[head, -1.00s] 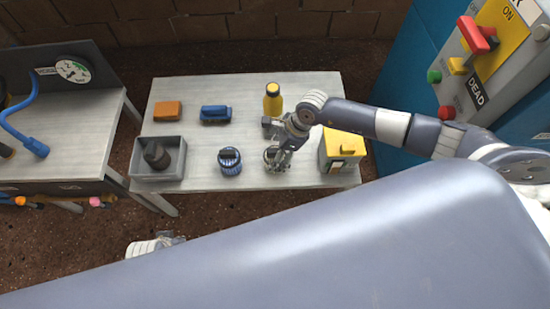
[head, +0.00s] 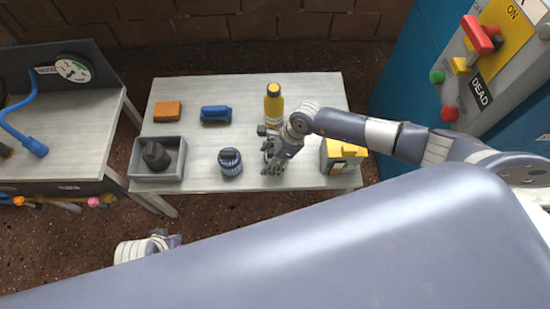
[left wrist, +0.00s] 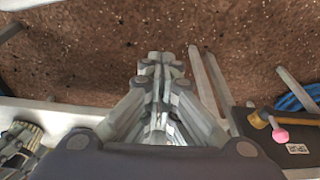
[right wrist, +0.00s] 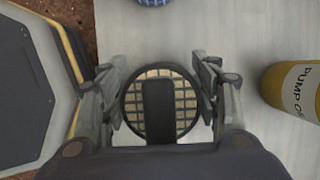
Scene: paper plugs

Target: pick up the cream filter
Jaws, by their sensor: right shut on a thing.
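The cream filter (right wrist: 160,105) is a round piece with a cream grid and a dark bar across its middle, seen from above in the right wrist view. My right gripper (head: 272,165) is shut on it, with one finger on each side. In the head view the gripper mostly hides the filter at the front right of the table. I cannot tell whether it is clear of the tabletop. My left gripper (left wrist: 160,60) is shut and empty, with its fingers together over the floor in front of the table.
A blue filter (head: 230,168) stands left of my right gripper, and a yellow box (head: 340,153) stands to its right. A yellow bottle (head: 273,106) is behind. A grey tray (head: 143,171) with a dark object, an orange block (head: 167,111) and a blue item (head: 215,114) are farther left.

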